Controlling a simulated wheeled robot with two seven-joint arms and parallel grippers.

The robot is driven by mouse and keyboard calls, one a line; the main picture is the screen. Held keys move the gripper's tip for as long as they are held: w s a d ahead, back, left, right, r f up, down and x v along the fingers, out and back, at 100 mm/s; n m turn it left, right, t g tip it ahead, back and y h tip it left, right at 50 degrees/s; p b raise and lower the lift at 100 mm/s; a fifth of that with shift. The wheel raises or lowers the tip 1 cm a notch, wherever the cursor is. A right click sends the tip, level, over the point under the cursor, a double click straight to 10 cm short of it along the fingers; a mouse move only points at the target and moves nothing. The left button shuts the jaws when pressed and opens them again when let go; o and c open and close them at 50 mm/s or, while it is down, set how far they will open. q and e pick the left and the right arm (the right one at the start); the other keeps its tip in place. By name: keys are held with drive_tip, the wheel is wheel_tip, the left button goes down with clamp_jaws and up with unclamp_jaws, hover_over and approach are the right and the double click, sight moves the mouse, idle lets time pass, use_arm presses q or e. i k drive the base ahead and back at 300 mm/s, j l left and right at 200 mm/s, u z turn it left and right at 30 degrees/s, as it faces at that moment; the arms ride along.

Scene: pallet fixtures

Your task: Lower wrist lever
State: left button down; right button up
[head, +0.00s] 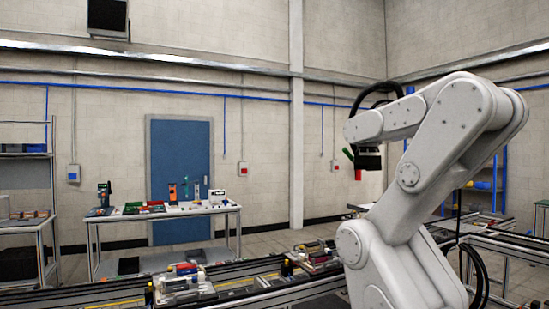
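A pallet fixture (184,291) with small red, yellow and grey parts sits on the conveyor at the lower middle left. A second pallet fixture (318,262) sits further along the conveyor, partly hidden behind a white arm. Small upright dark and yellow parts stand beside both fixtures. The parts are too small to tell which is the wrist lever or how it is set. Neither of my grippers shows in the head view.
A large white jointed arm (408,200) with a black tool (368,160) at its end fills the right side. The conveyor rail (240,289) crosses the front. A workbench (165,214) with tools stands behind it, before a blue door (180,165). Shelving (28,165) stands at left.

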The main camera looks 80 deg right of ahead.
sight(348, 153)
drive_tip(key=i+l+z, duration=0.15)
drive_tip(key=z, duration=0.25)
drive_tip(key=i+l+z, duration=0.15)
drive_tip(key=z, duration=0.25)
drive_tip(key=i+z, duration=0.15)
drive_tip(key=z, duration=0.25)
drive_tip(key=i+z, duration=0.2)
drive_tip(key=z, duration=0.2)
drive_tip(key=i+z, duration=0.2)
drive_tip(key=z, duration=0.2)
drive_tip(key=i+l+z, duration=0.1)
drive_tip(key=i+z, duration=0.6)
drive_tip(key=z, duration=0.15)
drive_tip(key=i+j+z, duration=0.1)
drive_tip(key=i+z, duration=0.3)
drive_tip(key=i+j+z, duration=0.25)
drive_tip(key=z, duration=0.15)
drive_tip(key=i+j+z, duration=0.6)
drive_tip(key=j+z, duration=0.25)
drive_tip(key=j, duration=0.1)
